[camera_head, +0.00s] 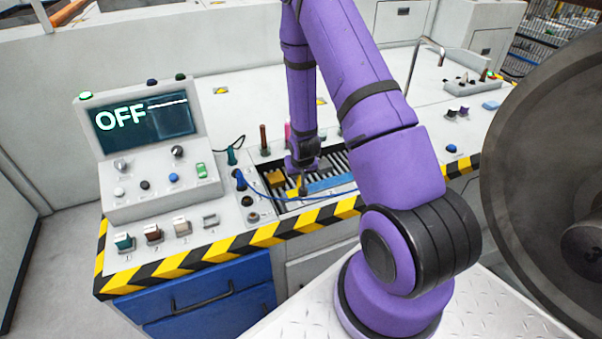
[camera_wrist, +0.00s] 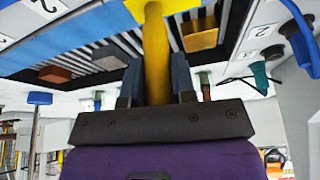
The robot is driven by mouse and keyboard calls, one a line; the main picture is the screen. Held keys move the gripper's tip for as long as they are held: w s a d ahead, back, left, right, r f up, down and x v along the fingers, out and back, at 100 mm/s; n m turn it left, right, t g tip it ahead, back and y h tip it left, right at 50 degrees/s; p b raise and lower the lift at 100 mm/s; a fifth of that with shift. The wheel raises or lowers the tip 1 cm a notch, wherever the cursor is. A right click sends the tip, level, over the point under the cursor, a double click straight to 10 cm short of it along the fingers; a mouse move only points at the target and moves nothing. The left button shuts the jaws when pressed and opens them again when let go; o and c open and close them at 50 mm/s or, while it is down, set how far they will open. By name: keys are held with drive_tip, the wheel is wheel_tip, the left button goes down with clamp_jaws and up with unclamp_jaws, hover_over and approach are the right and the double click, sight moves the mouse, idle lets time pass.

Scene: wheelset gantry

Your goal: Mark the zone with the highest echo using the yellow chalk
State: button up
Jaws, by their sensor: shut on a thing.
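My gripper (camera_head: 301,182) is over the slatted tray in the console top. In the wrist view my gripper (camera_wrist: 156,85) is shut on the yellow chalk (camera_wrist: 156,45), a thick yellow stick reaching away from the jaws. I cannot tell whether the chalk tip touches the bar. The display (camera_head: 146,120) reads OFF with a short line beside it. A blue probe (camera_head: 241,180) with a blue cable stands at the tray's left.
A brass block (camera_head: 275,178) lies in the tray; grey (camera_wrist: 109,56) and brown (camera_wrist: 56,74) blocks show in the wrist view. Colored sticks, including a brown one (camera_head: 263,140), stand behind. Several switches line the front left. A large grey wheel (camera_head: 535,150) is at right.

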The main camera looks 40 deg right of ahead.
drive_tip(key=shift+w+a, duration=0.1)
drive_tip(key=shift+a, duration=0.35)
drive_tip(key=shift+w+a+r, duration=0.1)
drive_tip(key=shift+a, duration=0.2)
drive_tip(key=shift+a, duration=0.2)
drive_tip(key=shift+w+a, duration=0.15)
drive_tip(key=shift+a, duration=0.15)
drive_tip(key=shift+a, duration=0.2)
drive_tip(key=shift+w+a+f, duration=0.1)
drive_tip(key=shift+a+f, duration=0.1)
drive_tip(key=shift+a, duration=0.1)
